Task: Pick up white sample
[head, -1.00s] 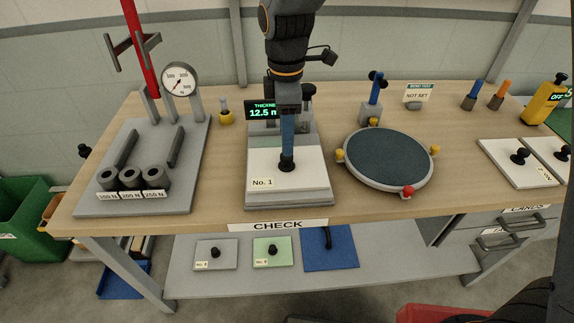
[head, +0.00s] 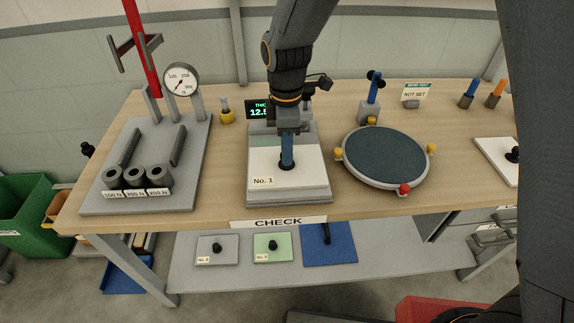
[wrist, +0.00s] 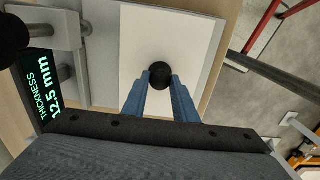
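The white sample (head: 310,175) is a flat plate labelled "No. 1" with a black knob in its middle. It lies on the grey thickness gauge (head: 290,203) on the bench, and I see no clear gap under it. In the wrist view the white sample (wrist: 196,50) lies below my fingers. My gripper (head: 287,160) points straight down at the knob. In the wrist view the blue fingertips of my gripper (wrist: 160,82) stand on both sides of the black knob and appear to touch it.
The gauge display (head: 258,108) reads about 12.5 mm. A round dark platform (head: 385,158) stands to the right, a press with weights (head: 140,178) to the left. A "CHECK" label (head: 278,222) marks the front edge. Grey and green plates (head: 272,252) lie on the lower shelf.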

